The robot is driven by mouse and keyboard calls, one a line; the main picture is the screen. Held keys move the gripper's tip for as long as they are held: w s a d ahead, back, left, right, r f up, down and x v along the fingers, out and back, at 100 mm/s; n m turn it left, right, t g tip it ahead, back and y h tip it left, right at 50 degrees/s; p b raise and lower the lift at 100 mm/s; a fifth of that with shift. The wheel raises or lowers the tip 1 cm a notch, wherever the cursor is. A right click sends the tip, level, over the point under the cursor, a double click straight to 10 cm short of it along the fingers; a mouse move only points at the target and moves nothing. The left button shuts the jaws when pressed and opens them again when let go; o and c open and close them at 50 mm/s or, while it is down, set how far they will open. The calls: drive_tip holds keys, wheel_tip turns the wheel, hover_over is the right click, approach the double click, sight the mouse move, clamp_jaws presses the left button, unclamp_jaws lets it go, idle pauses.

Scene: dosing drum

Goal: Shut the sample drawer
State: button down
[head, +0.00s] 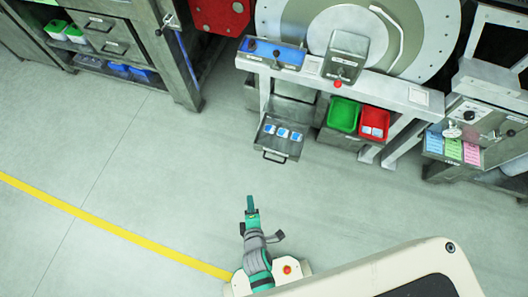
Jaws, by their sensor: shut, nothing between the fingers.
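The sample drawer (277,138) stands pulled out below the bench of the dosing drum, tilted in the picture. Several small blue-and-white items (283,132) lie in it. Its dark handle (274,157) is on the near front edge. My gripper (250,203) is shut and empty. It is over the open floor, below and slightly left of the drawer handle in the picture, clearly apart from it.
A green bin (343,115) and a red bin (374,124) sit right of the drawer. A blue tray (272,53) and a control box (345,57) are on the bench above. A cabinet stands upper left. The floor (150,150) between is clear, with a yellow line (110,232).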

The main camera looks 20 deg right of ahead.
drive_tip(key=w+d+f+n+g+h, duration=0.2)
drive_tip(key=w+d+f+n, duration=0.1)
drive_tip(key=w+f+n, duration=0.4)
drive_tip(key=n+g+h, duration=0.2)
drive_tip(key=n, duration=0.4)
approach(267, 149)
drive_tip(key=a+f+x, duration=0.1)
drive_tip(key=x, duration=0.3)
drive_tip(key=shift+w+d+r, duration=0.15)
drive_tip(key=shift+w+d, duration=0.2)
drive_tip(key=shift+d, duration=0.45)
